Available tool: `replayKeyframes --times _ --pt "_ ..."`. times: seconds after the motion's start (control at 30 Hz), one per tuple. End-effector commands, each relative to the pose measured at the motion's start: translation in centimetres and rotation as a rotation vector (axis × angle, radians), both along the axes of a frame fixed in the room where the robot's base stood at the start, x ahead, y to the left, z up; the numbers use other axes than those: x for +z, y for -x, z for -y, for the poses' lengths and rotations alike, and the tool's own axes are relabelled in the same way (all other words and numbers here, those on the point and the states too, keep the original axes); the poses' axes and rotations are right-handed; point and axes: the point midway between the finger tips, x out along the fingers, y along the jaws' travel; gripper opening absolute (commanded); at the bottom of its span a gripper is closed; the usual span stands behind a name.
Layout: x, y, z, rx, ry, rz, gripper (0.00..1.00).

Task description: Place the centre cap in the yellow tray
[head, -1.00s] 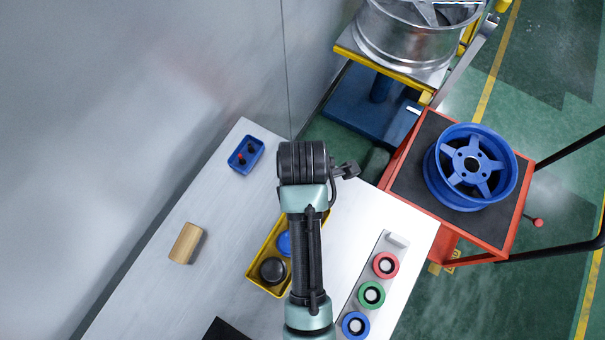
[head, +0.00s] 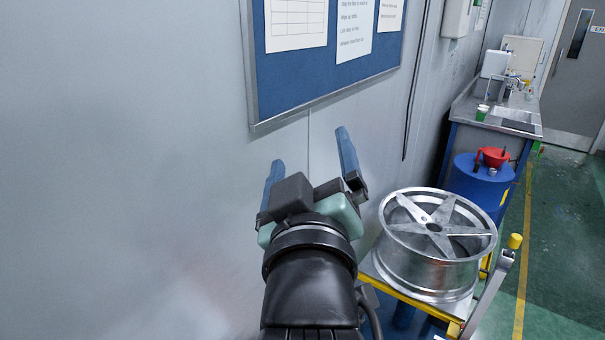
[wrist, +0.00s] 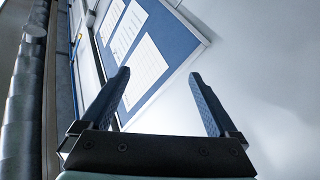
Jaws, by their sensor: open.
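My gripper (head: 310,150) is raised in front of the grey wall in the head view, its two blue fingers spread apart and pointing up. It also shows in the wrist view (wrist: 159,73), open with nothing between the fingers. The yellow tray and the centre cap are in neither view now.
A blue notice board (head: 325,55) hangs on the wall beyond my gripper. A silver wheel (head: 436,245) lies on a yellow-edged stand to the right. Behind it are a blue drum (head: 478,187) and a sink bench (head: 500,110). Green floor at right is open.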

Motion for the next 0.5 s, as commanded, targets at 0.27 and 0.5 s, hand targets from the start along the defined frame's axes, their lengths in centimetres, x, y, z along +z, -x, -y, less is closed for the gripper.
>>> replayKeyframes --times 0.27,0.5 --pt "17.7 9.5 -0.7 0.188 -0.416 0.616 0.95" --pt "20.2 12.1 -0.8 0.258 -0.493 0.723 0.95"
